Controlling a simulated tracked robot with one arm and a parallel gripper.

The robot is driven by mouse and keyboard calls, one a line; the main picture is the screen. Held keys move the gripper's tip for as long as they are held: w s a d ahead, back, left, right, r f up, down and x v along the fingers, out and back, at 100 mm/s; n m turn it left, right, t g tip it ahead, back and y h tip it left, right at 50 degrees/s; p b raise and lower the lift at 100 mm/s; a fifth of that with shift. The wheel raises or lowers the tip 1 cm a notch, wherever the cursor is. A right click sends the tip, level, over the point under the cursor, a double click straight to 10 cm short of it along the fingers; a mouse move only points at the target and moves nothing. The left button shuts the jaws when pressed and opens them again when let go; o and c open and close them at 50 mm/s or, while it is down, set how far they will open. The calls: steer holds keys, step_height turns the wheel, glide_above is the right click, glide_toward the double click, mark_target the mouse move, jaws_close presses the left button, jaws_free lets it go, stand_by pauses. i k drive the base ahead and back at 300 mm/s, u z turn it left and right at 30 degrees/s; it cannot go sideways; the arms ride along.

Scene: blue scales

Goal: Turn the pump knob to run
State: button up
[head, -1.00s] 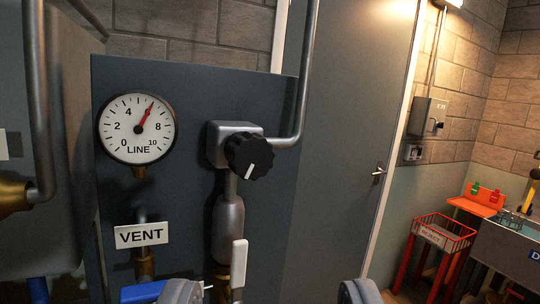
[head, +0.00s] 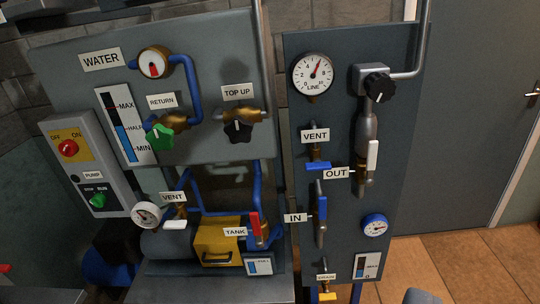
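The pump box (head: 110,190) is a light grey panel at the left of the head view. Its small green pump knob (head: 97,200) sits low on it, under a dark plate marked STOP and RUN (head: 95,188). The PUMP label (head: 92,175) is just above. The knob's pointer is too small to read. Only a grey rounded tip of my gripper (head: 425,297) shows at the bottom edge, right of centre, well away from the knob. The other finger is not clear, so its opening cannot be told.
A red switch (head: 68,148) marked OFF and ON is above the pump knob. The water panel (head: 200,60) with valves and gauges is right of the box. The LINE panel (head: 345,130) stands further right. The tiled floor (head: 450,260) before the door (head: 490,130) is clear.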

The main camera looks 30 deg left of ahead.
mark_target(99, 200)
steer(key=u, duration=1.65)
